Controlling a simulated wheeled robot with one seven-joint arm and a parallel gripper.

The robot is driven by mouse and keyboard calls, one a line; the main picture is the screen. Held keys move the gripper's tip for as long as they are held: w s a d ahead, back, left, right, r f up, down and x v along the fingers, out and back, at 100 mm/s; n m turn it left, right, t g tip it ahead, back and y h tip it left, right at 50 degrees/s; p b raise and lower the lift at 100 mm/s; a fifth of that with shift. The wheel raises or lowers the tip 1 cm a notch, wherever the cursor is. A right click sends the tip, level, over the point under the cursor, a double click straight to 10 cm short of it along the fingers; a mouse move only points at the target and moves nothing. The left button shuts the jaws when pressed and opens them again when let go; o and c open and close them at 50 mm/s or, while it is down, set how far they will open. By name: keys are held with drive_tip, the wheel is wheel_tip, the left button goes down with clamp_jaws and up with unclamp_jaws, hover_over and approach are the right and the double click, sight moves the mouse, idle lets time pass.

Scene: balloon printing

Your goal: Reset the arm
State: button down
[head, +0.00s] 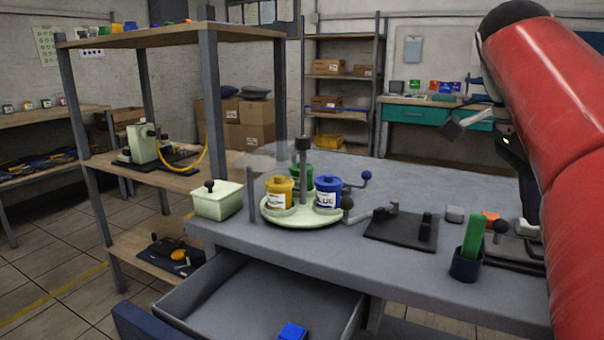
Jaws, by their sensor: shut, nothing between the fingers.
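My red arm fills the right side of the head view, raised over the right end of the grey workbench (400,262). My gripper (462,124) shows only in part, to the left of the arm and above the bench. It is shut and holds nothing. The arm hides part of its body.
A round pale stand (284,219) carries yellow (279,190), green (307,176) and blue (327,195) pots. A pale box (218,201), black plate (398,229) and green-handled tool (473,235) in a dark cup are on the bench. An open drawer (235,300) holds a blue block (292,332).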

drive_tip(key=s+a+f+n+t+y, duration=0.1)
drive_tip(key=s+a+f+n+t, duration=0.1)
drive_tip(key=a+f+n, duration=0.6)
drive_tip(key=s+a+f+n+t+y, duration=0.2)
drive_tip(key=a+f+n, duration=0.7)
drive_tip(key=f+n, duration=0.5)
wheel_tip(320, 180, down, 4)
drive_tip(key=s+t, duration=0.1)
drive_tip(key=t, duration=0.1)
drive_tip(key=shift+a+t, duration=0.3)
drive_tip(key=shift+t, duration=0.1)
